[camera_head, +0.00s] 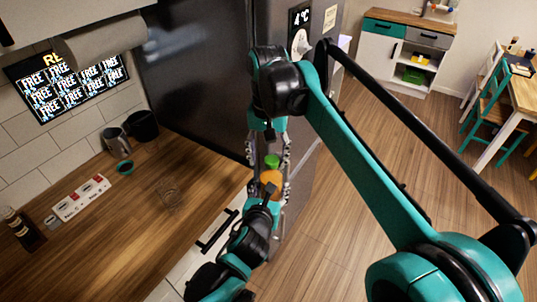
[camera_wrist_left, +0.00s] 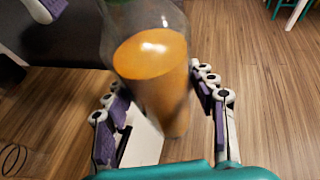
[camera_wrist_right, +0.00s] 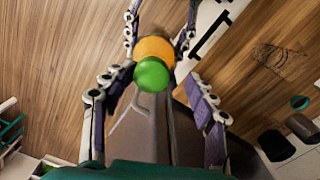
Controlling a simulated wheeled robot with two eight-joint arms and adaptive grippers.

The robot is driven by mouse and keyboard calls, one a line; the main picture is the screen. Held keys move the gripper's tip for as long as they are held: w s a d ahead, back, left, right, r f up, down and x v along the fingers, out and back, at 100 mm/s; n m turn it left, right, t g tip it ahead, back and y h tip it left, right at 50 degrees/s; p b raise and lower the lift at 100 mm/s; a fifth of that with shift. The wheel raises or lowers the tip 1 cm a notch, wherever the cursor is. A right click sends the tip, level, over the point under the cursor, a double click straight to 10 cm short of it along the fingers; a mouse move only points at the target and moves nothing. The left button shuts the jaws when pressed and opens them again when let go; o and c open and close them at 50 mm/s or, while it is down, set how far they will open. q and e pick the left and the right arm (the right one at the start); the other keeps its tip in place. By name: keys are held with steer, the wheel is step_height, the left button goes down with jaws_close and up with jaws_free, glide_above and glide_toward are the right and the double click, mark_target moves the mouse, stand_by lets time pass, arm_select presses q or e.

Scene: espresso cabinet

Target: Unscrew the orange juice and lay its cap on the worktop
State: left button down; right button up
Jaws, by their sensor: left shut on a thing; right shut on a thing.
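The orange juice bottle (camera_head: 271,179) is upright in front of the dark fridge, off the worktop's (camera_head: 130,215) right edge. Its green cap (camera_head: 272,161) is at the bottle's top and also shows from above in the right wrist view (camera_wrist_right: 152,74). My left gripper (camera_head: 270,186) comes from below and is shut around the bottle's body, which fills the left wrist view (camera_wrist_left: 155,75). My right gripper (camera_head: 270,158) reaches down from above, shut on the cap between its fingers. Exact finger contact at the cap is hard to see.
On the worktop stand a clear glass (camera_head: 168,193), a grey jug (camera_head: 117,142), a black container (camera_head: 142,126), a teal-rimmed round item (camera_head: 125,167), a red and white panel (camera_head: 81,198) and a dark bottle (camera_head: 22,229). The worktop's middle front is clear.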

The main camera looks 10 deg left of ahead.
steer(key=shift+a, duration=0.1)
jaws_close()
steer(key=shift+a, duration=0.1)
steer(key=n, duration=0.2)
steer(key=shift+n, duration=0.4)
steer(key=shift+r, duration=0.1)
steer(key=shift+r, duration=1.05)
steer(key=shift+d, duration=0.2)
